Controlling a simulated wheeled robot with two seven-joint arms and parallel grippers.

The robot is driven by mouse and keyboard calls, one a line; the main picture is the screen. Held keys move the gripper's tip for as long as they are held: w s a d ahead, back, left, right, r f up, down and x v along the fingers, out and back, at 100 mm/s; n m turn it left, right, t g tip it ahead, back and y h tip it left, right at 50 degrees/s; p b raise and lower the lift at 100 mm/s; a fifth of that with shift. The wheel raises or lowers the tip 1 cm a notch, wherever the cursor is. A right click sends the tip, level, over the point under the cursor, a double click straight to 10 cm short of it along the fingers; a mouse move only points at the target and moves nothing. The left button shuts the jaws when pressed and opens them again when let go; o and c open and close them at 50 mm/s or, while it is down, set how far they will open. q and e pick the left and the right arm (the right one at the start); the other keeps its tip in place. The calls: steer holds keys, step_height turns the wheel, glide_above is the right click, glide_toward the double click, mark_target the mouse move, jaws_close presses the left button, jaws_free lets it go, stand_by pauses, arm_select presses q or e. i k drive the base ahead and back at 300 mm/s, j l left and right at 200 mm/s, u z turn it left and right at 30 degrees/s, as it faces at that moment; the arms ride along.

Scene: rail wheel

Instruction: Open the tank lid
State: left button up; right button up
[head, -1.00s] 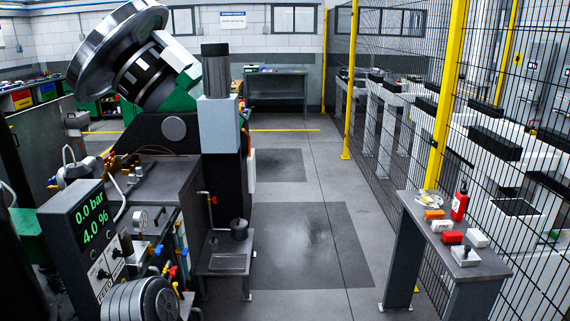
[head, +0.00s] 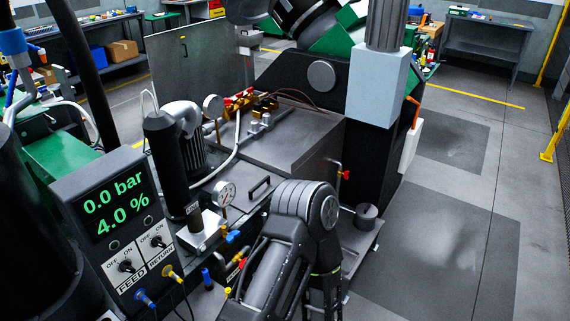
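The grey metal tank (head: 306,150) stands in the middle of the head view, left of the black machine column. A flat grey plate with a black bar handle (head: 259,187) lies on its near side; it looks like the tank lid and appears shut. A motor, brass fittings and a gauge sit on and around the tank top. One of my arms (head: 308,203) rises from the bottom edge in front of the tank, its rounded joint near the tank's right front. It hides part of the tank front. I see no gripper fingers of either arm.
A control panel (head: 112,215) reads 0.0 bar and 4.0 %, with FEED and RETURN switches. A pressure gauge (head: 224,194) and coloured valves stand near the tank front. The floor on the right is clear.

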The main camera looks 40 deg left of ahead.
mark_target(253, 183)
steer(key=i+u, duration=0.5)
steer(key=i+l+u, duration=0.35)
steer(key=i+u, duration=0.15)
